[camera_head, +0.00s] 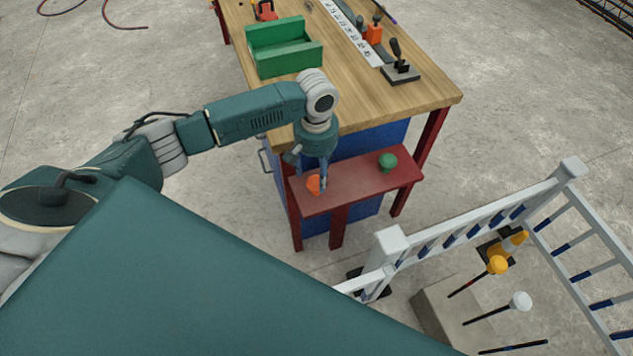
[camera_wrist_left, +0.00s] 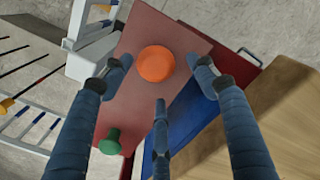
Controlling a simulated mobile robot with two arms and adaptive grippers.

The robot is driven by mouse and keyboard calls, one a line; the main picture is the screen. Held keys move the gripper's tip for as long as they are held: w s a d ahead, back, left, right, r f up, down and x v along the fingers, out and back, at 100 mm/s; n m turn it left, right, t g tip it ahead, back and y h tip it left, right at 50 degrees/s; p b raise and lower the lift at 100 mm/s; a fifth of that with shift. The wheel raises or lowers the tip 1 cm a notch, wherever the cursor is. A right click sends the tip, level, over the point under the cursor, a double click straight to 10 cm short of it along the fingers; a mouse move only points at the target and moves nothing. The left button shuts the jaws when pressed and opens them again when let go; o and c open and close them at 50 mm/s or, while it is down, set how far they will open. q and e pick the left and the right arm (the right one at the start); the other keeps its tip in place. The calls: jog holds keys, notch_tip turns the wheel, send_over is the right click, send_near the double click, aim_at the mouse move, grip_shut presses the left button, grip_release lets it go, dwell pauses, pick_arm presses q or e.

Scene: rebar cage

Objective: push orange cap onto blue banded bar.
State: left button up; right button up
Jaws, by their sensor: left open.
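The orange cap (camera_head: 313,184) sits on the red shelf at the side of the workbench. It also shows in the left wrist view (camera_wrist_left: 156,63), round and seen from above. My left gripper (camera_head: 324,181) is open above the shelf, close to the cap. In the left wrist view its fingers (camera_wrist_left: 160,75) are spread around the cap, with visible gaps. A bare dark bar (camera_head: 513,347) shows at the lower right of the head view, apart from the gripper; I cannot clearly tell its band colour. My right gripper is not in view.
A green cap (camera_head: 387,162) stands on the red shelf (camera_head: 350,190). A white railing (camera_head: 470,232) with blue-marked balusters stands between shelf and bars. Other bars carry a yellow cap (camera_head: 497,264) and a white cap (camera_head: 520,300). A green toolbox (camera_head: 285,58) is on the bench.

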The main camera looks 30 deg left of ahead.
aim_at(316, 179)
pick_arm(q)
jog(key=f, duration=0.4)
jog(key=shift+s+d+f+p, duration=0.15)
jog(key=shift+s+p, duration=0.05)
jog(key=shift+p, duration=0.1)
jog(key=shift+f, duration=0.55)
jog(key=c, duration=0.9)
